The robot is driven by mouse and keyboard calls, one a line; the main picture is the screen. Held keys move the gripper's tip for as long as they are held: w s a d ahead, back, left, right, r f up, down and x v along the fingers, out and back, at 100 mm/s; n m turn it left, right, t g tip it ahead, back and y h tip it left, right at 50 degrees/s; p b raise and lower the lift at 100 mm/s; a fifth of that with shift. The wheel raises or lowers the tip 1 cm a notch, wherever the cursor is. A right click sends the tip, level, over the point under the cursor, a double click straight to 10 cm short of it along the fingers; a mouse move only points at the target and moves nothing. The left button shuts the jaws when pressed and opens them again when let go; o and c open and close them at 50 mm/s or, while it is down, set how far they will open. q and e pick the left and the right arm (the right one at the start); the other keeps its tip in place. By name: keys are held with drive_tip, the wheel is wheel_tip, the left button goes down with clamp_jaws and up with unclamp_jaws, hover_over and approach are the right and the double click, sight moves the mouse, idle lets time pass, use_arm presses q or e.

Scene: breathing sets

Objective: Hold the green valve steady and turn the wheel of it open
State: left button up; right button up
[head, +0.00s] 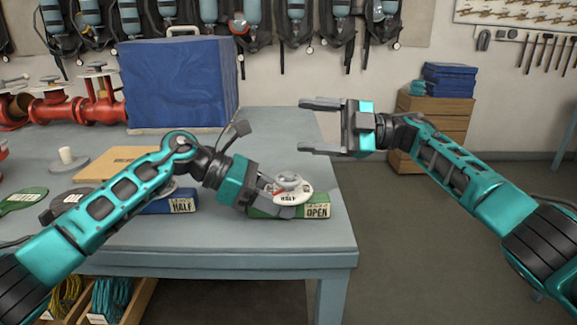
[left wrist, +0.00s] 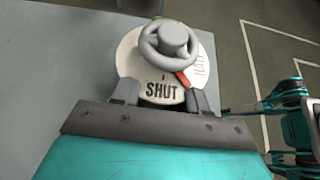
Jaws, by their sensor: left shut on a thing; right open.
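The green valve (head: 262,212) sits at the table's front right corner, with an OPEN label on its front. On top is a white dial (head: 301,194) under a grey wheel (head: 289,181). In the left wrist view, the wheel (left wrist: 172,40) has a red pointer (left wrist: 184,78) directed between SHUT and HALF on the dial (left wrist: 130,62). My left gripper (head: 279,202) is shut on the green valve, its fingers (left wrist: 160,97) either side below the dial. My right gripper (head: 304,126) is open and empty, above and right of the valve, apart from it.
A blue base labelled HALF (head: 180,206) stands left of the green valve, partly behind my left arm. A large blue case (head: 178,82) and red pipework (head: 60,108) are at the back of the table (head: 275,130). Wooden crates (head: 437,118) stand on the floor at right.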

sight(289, 175)
drive_tip(key=s+a+n+g+h, duration=0.1)
drive_tip(key=h, duration=0.1)
drive_tip(key=s+a+r+n+g+h, duration=0.1)
drive_tip(key=a+h, duration=0.1)
drive_tip(key=s+a+n+g+h, duration=0.1)
drive_tip(key=a+n+h, duration=0.1)
drive_tip(key=h, duration=0.1)
drive_tip(key=shift+s+r, duration=0.3)
drive_tip(key=shift+s, duration=0.05)
drive_tip(key=shift+s+a+r+n+h, duration=0.15)
drive_tip(key=shift+s+n+h, duration=0.2)
drive_tip(key=shift+h, duration=0.65)
wheel_tip(289, 175, up, 5)
drive_tip(key=s+n+t+h, duration=0.1)
drive_tip(key=n+t+h, duration=0.3)
drive_tip(key=h, duration=0.6)
drive_tip(key=shift+s+d+f, duration=0.1)
drive_tip(key=shift+d+f, duration=0.1)
drive_tip(key=shift+f, duration=2.85)
drive_tip(key=shift+s+d+f, duration=0.1)
drive_tip(key=shift+d+f, duration=0.05)
drive_tip(key=shift+f, duration=2.9)
drive_tip(key=c, duration=1.1)
